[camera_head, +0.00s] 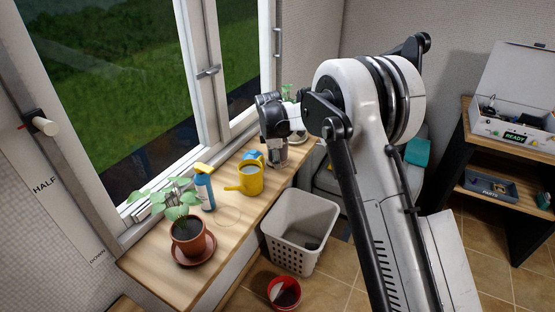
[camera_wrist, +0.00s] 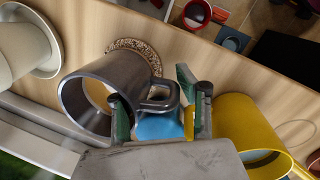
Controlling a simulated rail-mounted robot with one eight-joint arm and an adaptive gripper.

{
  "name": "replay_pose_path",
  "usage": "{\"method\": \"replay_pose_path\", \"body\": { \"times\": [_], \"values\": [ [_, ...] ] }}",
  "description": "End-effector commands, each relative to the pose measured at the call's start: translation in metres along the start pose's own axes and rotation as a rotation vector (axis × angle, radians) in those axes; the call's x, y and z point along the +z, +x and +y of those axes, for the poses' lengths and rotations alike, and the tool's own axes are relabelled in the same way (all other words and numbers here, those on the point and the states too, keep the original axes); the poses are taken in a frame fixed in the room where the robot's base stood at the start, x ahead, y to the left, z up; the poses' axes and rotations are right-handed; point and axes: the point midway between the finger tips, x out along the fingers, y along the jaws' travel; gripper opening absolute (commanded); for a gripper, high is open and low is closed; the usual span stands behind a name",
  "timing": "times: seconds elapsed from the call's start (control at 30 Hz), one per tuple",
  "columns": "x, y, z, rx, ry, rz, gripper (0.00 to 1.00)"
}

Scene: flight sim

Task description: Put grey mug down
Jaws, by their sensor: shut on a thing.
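The grey metal mug (camera_wrist: 92,97) shows large in the wrist view, its open mouth toward the lower left and its handle toward my gripper (camera_wrist: 160,103). My gripper is shut on the mug's handle, one green-padded finger on each side. In the head view my gripper (camera_head: 274,140) is over the far part of the wooden sill, with the mug (camera_head: 278,157) partly hidden below it. A round speckled coaster (camera_wrist: 139,47) lies on the wood just beyond the mug. I cannot tell whether the mug's base touches the wood or coaster.
A yellow watering can (camera_head: 250,179) and a blue object (camera_wrist: 160,127) are close beside the mug. A white pot (camera_wrist: 20,48) on a saucer stands on the other side. A spray bottle (camera_head: 204,190) and potted plant (camera_head: 188,236) stand nearer. A white basket (camera_head: 300,225) is below the sill.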

Motion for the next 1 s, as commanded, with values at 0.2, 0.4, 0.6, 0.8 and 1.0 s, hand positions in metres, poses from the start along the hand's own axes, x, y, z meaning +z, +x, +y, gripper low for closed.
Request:
{"method": "replay_pose_path", "body": {
  "times": [0.2,0.4,0.6,0.8,1.0],
  "values": [
    [0.000,0.002,0.000,0.000,0.000,0.000,0.00],
    [-0.001,0.005,-0.001,0.000,0.000,0.000,0.37],
    [0.000,0.004,-0.001,0.000,0.000,0.000,0.53],
    [0.000,0.003,-0.001,0.000,0.000,0.000,0.53],
    [0.000,-0.015,-0.001,0.000,0.000,0.000,0.53]
  ]
}}
